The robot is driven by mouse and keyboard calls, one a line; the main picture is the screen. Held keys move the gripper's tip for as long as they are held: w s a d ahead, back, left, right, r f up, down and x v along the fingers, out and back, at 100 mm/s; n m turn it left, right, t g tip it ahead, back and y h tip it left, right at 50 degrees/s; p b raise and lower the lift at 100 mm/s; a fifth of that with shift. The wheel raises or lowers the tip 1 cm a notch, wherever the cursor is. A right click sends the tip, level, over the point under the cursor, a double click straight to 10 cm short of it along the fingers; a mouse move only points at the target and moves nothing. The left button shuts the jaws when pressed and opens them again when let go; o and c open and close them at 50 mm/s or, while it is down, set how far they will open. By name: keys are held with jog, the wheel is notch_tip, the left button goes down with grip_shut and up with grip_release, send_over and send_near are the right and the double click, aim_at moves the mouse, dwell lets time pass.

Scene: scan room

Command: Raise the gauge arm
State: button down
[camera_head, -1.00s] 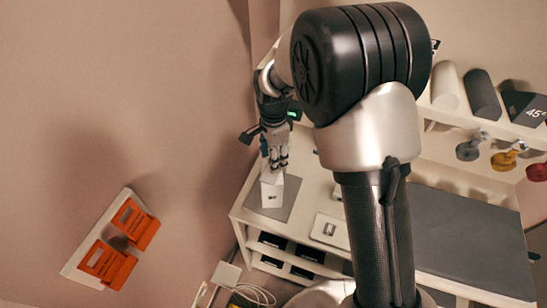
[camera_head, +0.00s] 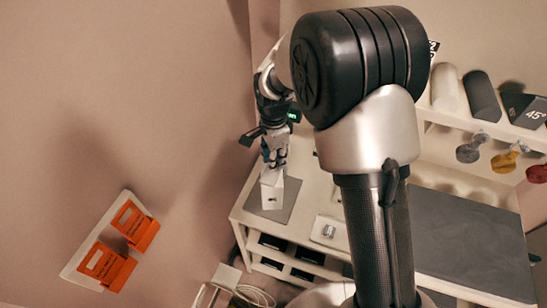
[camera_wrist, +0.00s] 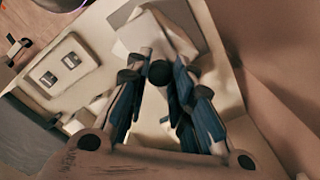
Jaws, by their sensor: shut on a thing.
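A small white block-like gauge (camera_head: 271,196) stands on a grey pad (camera_head: 290,200) at the left end of the white bench. My gripper (camera_head: 273,165) is at its top, with its fingers drawn together on a part there. How high the arm stands cannot be told.
A plate with a switch (camera_head: 328,232) lies right of the pad. Orange holders (camera_head: 135,225) hang on the left wall. Cylinders (camera_head: 482,95) stand on a shelf at the right, with round-ended pieces hanging below. A grey mat (camera_head: 465,245) covers the bench's right part.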

dwell(0.3)
notch_tip(320, 180, up, 6)
jog(key=p, duration=0.4)
jog(key=shift+f, duration=0.2)
jog(key=shift+w, duration=0.15)
jog(key=c, duration=1.5)
grip_release()
jog(key=shift+c, duration=0.2)
jog(key=shift+o, duration=0.9)
jog(key=shift+f, duration=0.1)
notch_tip(320, 180, up, 12)
